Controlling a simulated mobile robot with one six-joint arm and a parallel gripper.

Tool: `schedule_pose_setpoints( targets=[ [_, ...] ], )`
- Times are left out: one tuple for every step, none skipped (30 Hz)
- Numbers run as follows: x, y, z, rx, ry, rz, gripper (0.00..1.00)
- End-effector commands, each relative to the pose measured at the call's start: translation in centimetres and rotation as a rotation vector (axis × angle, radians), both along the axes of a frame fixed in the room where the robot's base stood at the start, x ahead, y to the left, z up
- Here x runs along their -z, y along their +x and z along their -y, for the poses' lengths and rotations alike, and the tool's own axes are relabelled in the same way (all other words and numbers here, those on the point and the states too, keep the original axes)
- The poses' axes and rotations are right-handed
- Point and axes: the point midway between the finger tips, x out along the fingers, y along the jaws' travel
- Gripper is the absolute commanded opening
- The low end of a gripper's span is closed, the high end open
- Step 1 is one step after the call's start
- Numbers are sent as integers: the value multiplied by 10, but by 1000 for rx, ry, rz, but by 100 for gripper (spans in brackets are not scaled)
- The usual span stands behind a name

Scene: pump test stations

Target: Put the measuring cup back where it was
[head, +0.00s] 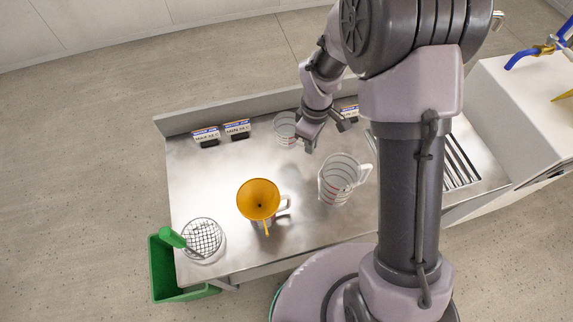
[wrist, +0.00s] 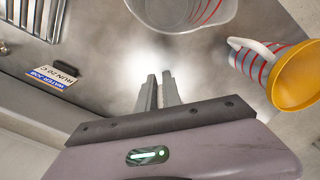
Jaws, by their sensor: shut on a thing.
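A clear measuring cup (head: 340,182) with red lines stands on the steel counter (head: 205,170); it also shows at the top of the wrist view (wrist: 190,10). Another clear cup (head: 285,127) stands near the back ledge, left of my gripper (head: 310,147). A third cup (head: 284,207) with a handle holds an orange funnel (head: 258,197); that funnel shows at the right of the wrist view (wrist: 300,78). My gripper's fingers (wrist: 158,90) are close together, behind the red-lined cup and apart from it. What they hold cannot be made out.
Label cards (head: 237,129) stand along the back ledge. A wire basket (head: 203,238) with a green handle is at the front left, above a green bin (head: 165,265). A slotted drain (head: 462,160) is at the right. Bare counter lies left of the funnel.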

Motion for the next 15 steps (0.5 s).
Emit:
schedule_pose_setpoints(
  targets=[
    [9,0,0,0,0,0,0],
    [12,0,0,0,0,0,0],
    [17,0,0,0,0,0,0],
    [22,0,0,0,0,0,0],
    [28,0,0,0,-1,-1,0],
    [38,0,0,0,0,-1,0],
    [46,0,0,0,-1,-1,0],
    [55,0,0,0,-1,-2,0],
    [65,0,0,0,0,-1,0],
    [71,0,0,0,0,-1,0],
    [77,0,0,0,0,-1,0],
    [84,0,0,0,0,0,0],
    [89,0,0,0,0,0,0],
    [95,0,0,0,1,-1,0],
    [103,0,0,0,1,-1,0]
  ],
)
